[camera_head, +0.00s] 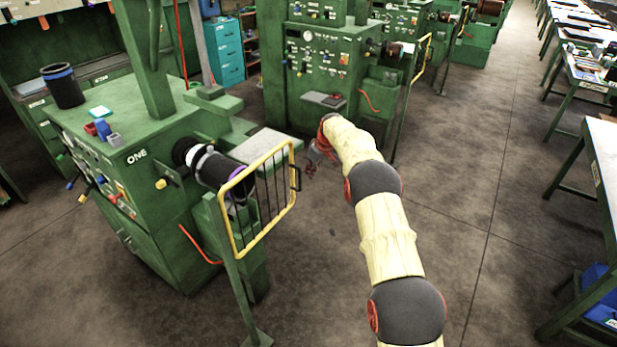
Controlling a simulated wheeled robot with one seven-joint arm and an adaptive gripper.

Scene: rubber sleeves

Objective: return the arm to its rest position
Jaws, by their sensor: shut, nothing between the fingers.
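My arm reaches up from the lower right of the head view, with cream sleeves and dark joints. My gripper (311,168) is at its far end, small and partly hidden behind the last arm link. It is shut and holds nothing. It hangs over open floor, just right of the yellow barred guard (262,200) and apart from it.
A green machine marked ONE (150,185) stands at left, with a black roller (225,175) behind the guard. Another green machine (320,60) stands beyond my gripper. Work tables (606,150) line the right. The floor aisle (500,190) between is clear.

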